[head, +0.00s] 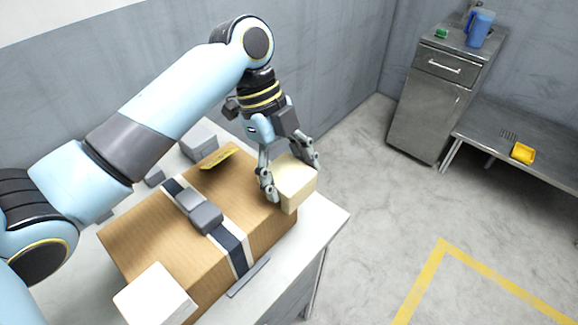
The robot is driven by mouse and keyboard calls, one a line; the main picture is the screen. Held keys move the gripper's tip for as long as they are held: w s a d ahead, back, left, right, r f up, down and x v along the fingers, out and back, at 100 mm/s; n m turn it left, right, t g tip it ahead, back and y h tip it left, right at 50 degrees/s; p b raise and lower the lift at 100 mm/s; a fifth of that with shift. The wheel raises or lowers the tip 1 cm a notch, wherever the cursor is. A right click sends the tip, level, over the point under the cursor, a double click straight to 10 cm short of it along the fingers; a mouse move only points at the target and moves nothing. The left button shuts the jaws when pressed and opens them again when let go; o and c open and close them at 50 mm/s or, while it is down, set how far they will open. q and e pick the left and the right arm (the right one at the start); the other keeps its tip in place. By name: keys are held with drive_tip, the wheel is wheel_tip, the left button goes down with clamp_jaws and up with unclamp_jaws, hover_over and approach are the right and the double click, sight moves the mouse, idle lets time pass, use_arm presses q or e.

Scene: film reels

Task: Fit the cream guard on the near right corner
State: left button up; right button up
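A cream guard (297,187), a pale block shape, is at the right-hand corner of a brown cardboard box (135,240). My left gripper (291,179) comes down over the guard with one finger on each side and appears shut on it. I cannot tell whether the guard is seated on the corner or held just above it. A second, whiter guard (155,298) is at the box's corner at the bottom of the picture. My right gripper is not in view.
The box stands on a white table (318,222). Grey blocks (198,138) lie behind it. A metal cabinet (428,110) and bench stand right; the floor between is clear.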

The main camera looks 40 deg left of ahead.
use_arm(q)
drive_tip(key=o, duration=0.4)
drive_tip(key=v, duration=1.3)
drive_tip(key=shift+d+r, duration=0.15)
